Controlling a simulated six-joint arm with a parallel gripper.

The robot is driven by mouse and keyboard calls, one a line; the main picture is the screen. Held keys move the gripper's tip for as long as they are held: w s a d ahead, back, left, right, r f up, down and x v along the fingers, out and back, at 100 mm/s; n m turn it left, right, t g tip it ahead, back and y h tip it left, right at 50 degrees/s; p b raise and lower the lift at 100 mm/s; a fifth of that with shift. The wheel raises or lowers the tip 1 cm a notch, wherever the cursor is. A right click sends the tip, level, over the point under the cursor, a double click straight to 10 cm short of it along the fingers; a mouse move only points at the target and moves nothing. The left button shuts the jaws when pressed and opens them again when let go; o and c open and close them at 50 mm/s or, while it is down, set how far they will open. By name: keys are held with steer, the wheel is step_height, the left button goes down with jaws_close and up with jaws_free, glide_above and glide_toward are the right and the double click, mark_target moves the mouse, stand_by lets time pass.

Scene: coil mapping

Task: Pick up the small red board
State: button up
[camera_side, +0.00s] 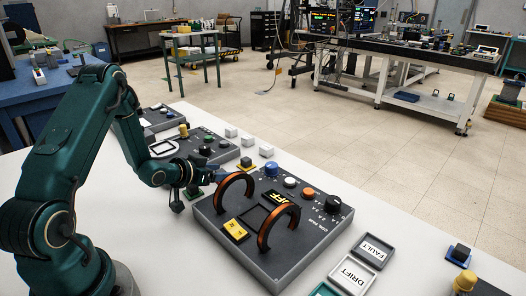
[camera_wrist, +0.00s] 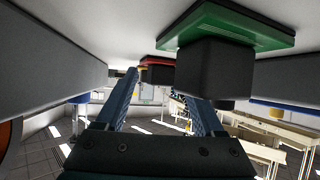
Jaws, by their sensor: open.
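The small red board (camera_wrist: 157,61) shows in the wrist view as a thin red plate with a black block, seen between my finger tips and apparently beyond them. A larger-looking green board (camera_wrist: 240,22) with a black block is closer to the camera, to the right of the red one. My gripper (camera_wrist: 160,86) is open, with a blue finger on each side and nothing held between them. In the side view my gripper (camera_side: 217,175) is low at the left edge of the coil panel. I cannot pick out the red board clearly there.
The grey coil panel (camera_side: 290,262) carries two upright copper coils (camera_side: 279,228) (camera_side: 234,190), knobs and a yellow block (camera_side: 235,229). Several white cubes (camera_side: 247,141) stand behind it. FAULT (camera_side: 373,250) and DRIFT (camera_side: 354,274) trays lie at front right.

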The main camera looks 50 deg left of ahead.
jaws_close()
steer(key=shift+r, duration=0.15)
